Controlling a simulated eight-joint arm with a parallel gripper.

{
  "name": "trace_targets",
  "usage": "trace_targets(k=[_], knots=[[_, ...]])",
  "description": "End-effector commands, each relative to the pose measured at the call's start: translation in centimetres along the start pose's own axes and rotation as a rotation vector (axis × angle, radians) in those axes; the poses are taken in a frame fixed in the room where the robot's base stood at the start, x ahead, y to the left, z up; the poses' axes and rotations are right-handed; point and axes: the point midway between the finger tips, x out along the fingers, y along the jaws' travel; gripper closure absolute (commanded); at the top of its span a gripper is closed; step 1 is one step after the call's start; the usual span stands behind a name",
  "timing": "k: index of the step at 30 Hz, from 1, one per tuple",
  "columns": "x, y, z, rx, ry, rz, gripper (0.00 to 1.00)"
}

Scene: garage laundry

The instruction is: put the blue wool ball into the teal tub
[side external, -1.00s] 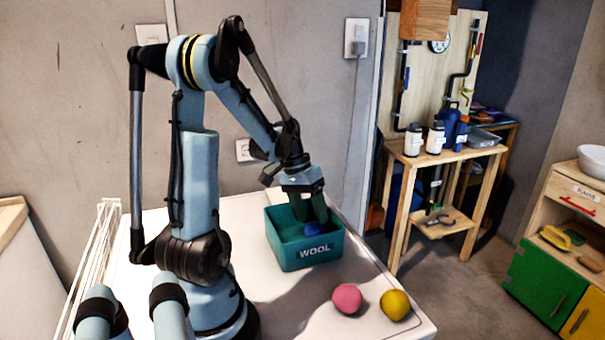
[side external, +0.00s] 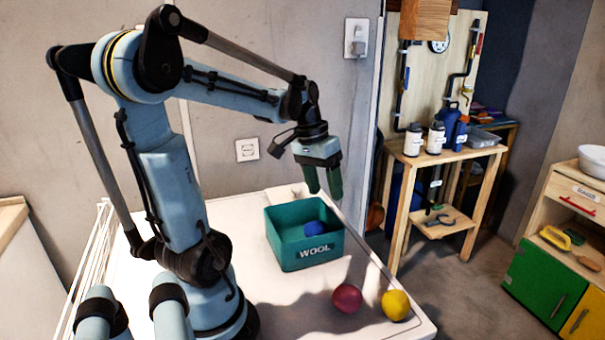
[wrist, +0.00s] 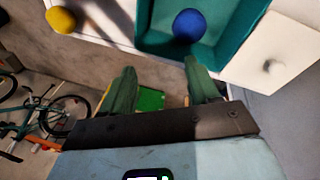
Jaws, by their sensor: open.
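The teal tub (side external: 283,250), labelled WOOL, stands on the white worktop. The blue wool ball (side external: 315,228) lies inside it, and its lower part is hidden by the tub's front wall. In the wrist view the ball (wrist: 187,25) rests within the tub (wrist: 232,22), near one wall and apart from my fingers. My gripper (side external: 324,192) is above and beyond the tub's right side in the side view, with its green fingers apart and empty. The open fingers also show in the wrist view (wrist: 160,85).
A dark pink ball (side external: 347,298) and a yellow ball (side external: 395,305) sit on the worktop (side external: 275,310) near its front right edge. A wall socket (side external: 247,150) is behind. A wooden bench (side external: 440,160) with bottles stands across the floor at right.

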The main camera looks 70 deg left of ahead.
Motion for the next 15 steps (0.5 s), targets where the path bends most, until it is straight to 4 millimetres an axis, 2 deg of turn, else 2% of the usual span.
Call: trace_targets(k=[1, 6, 12, 15], knots=[[0.4, 2.5, 0.5, 0.06, 0.033, -0.026, 0.4], [1.6, 8.7, 2.1, 0.219, 0.182, -0.084, 0.4], [2.6, 13.9, 4.4, 0.381, 0.353, -0.072, 0.4], [2.9, 15.5, 5.2, 0.429, 0.408, -0.053, 0.4]])
